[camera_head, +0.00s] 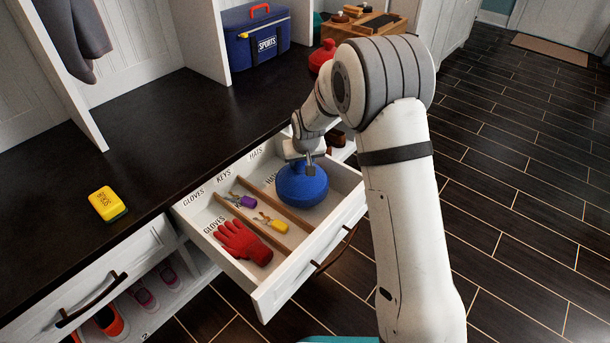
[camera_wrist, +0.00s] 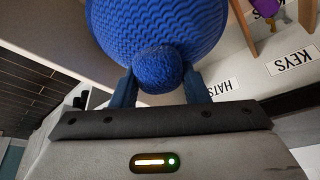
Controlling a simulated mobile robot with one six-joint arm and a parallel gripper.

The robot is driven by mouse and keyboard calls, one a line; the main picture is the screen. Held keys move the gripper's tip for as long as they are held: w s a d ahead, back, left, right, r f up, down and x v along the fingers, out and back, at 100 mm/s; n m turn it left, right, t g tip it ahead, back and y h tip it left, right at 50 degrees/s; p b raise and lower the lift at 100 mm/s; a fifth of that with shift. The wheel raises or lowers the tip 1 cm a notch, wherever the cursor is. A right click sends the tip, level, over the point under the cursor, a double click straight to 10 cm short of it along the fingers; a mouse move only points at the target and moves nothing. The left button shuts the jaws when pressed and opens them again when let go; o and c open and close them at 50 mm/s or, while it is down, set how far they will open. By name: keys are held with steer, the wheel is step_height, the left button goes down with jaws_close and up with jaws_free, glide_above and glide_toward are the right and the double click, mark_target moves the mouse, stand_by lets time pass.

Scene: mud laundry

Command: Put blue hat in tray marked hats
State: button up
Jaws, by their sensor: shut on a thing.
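The blue hat (camera_head: 301,186) is a round knit hat with a pompom. It is in or just above the hats compartment at the right end of the open drawer (camera_head: 262,297). My gripper (camera_head: 308,160) is above it, shut on the pompom. In the wrist view the fingers (camera_wrist: 158,88) hold the pompom from both sides, and the hat body (camera_wrist: 158,30) hangs beyond it. The HATS label (camera_wrist: 222,88) shows beside the right finger. I cannot tell whether the hat touches the drawer floor.
The drawer's other compartments hold a red glove (camera_head: 243,241), purple-tagged keys (camera_head: 243,201) and yellow-tagged keys (camera_head: 272,224), split by wooden dividers. On the dark counter are a yellow sponge (camera_head: 107,204), a blue SPORTS bag (camera_head: 256,45) and a red hat (camera_head: 322,58).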

steer(key=shift+f+b, duration=0.8)
steer(key=shift+f, duration=1.35)
steer(key=shift+f, duration=0.15)
steer(key=o, duration=1.2)
steer(key=shift+o, duration=0.2)
steer(key=shift+r, duration=0.55)
steer(key=p+v, duration=0.4)
steer(key=v, duration=0.7)
steer(key=shift+s, duration=0.3)
